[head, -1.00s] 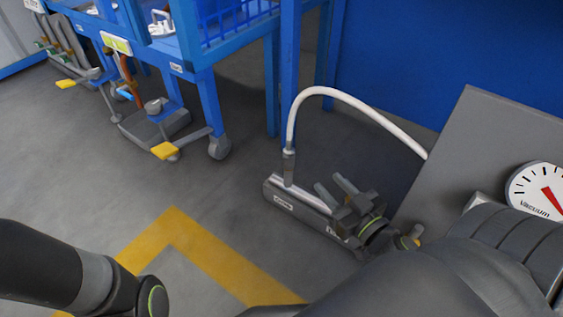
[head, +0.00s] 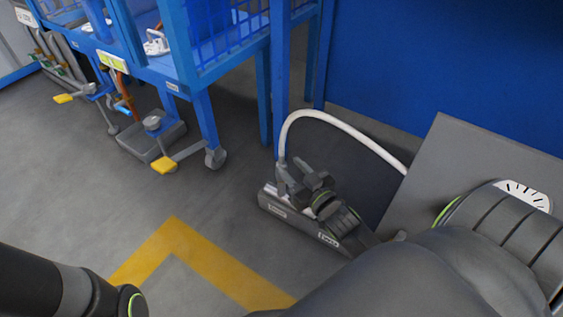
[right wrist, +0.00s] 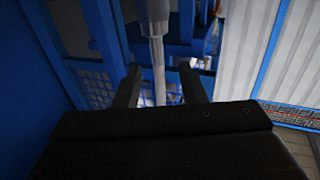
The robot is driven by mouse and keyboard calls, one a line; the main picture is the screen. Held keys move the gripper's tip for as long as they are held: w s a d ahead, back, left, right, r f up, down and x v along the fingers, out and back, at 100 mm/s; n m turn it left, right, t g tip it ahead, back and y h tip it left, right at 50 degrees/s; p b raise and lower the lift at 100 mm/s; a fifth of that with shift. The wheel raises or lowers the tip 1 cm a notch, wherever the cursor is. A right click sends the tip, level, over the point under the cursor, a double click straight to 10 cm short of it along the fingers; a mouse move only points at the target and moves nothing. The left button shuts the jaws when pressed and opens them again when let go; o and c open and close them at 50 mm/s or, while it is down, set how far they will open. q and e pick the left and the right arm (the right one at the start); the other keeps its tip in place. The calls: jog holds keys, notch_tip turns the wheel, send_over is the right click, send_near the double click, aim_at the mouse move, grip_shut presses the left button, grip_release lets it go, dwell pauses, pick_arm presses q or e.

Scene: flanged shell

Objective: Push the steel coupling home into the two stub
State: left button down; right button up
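The steel coupling (head: 281,161) is at the lower end of a white hose (head: 345,127). The gripper hides the coupling's lower end and the stub in the head view. Only my left arm shows at lower left; its gripper is out of view.
A grey panel (head: 428,165) with a gauge (head: 524,194) stands at the right, partly behind my right arm. A blue rack (head: 205,115) on castors and a yellow pedal (head: 163,165) are at left. Floor with a yellow line (head: 215,262) is clear.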

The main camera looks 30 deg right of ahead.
aim_at(283, 158)
jog(key=shift+w, duration=0.45)
jog(key=w+b, duration=0.1)
jog(key=w, duration=0.1)
jog(key=w+b, duration=0.1)
jog(key=w, duration=0.1)
jog(key=shift+d+f, duration=0.1)
jog(key=shift+f, duration=0.1)
jog(key=shift+w+r+b, duration=0.1)
jog(key=shift+w+b, duration=0.2)
jog(key=shift+b, duration=0.05)
jog(key=shift+r, duration=0.1)
grip_shut()
